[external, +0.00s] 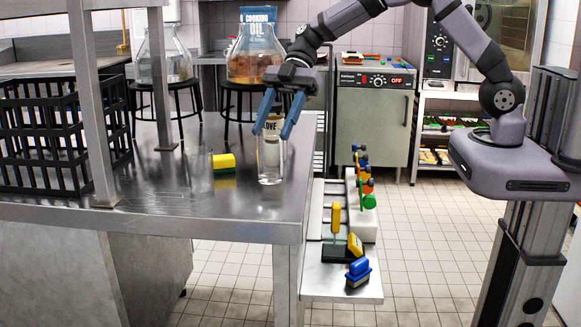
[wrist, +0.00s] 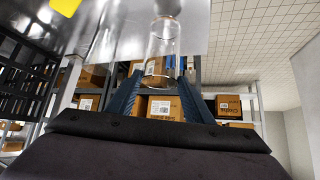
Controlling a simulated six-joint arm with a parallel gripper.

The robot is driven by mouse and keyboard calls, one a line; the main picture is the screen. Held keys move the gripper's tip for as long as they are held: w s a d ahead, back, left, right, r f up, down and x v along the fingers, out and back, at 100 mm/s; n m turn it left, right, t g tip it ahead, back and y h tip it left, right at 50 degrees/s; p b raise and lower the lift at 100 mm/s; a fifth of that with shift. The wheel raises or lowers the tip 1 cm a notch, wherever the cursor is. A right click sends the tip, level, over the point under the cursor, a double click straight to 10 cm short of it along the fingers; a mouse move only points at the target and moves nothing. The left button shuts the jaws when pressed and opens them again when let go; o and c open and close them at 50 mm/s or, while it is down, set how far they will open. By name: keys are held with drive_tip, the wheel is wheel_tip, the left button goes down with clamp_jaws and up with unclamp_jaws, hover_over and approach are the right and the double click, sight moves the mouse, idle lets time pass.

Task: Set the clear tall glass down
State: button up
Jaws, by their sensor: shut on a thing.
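The clear tall glass (external: 270,162) is upright between the two blue fingers of my gripper (external: 273,134), which is shut on its upper part. The glass is over the right end of the steel counter (external: 238,207). Its base is at or just above the counter top; I cannot tell whether it touches. In the wrist view the glass (wrist: 162,45) extends beyond the fingertips of my gripper (wrist: 160,77).
A yellow and green sponge (external: 223,163) lies left of the glass, with a faint clear glass (external: 199,172) beside it. A black crate (external: 45,140) and a steel post (external: 95,100) stand further left. The counter's right edge is close to the held glass.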

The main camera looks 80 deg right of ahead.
drive_tip(key=shift+f+p, duration=0.3)
drive_tip(key=shift+f, duration=0.9)
drive_tip(key=shift+f+b, duration=0.2)
drive_tip(key=shift+b, duration=0.1)
drive_tip(key=o, duration=1.5)
drive_tip(key=shift+r, duration=0.1)
drive_tip(key=shift+r, duration=0.1)
drive_tip(key=b+v, duration=0.3)
drive_tip(key=v, duration=0.9)
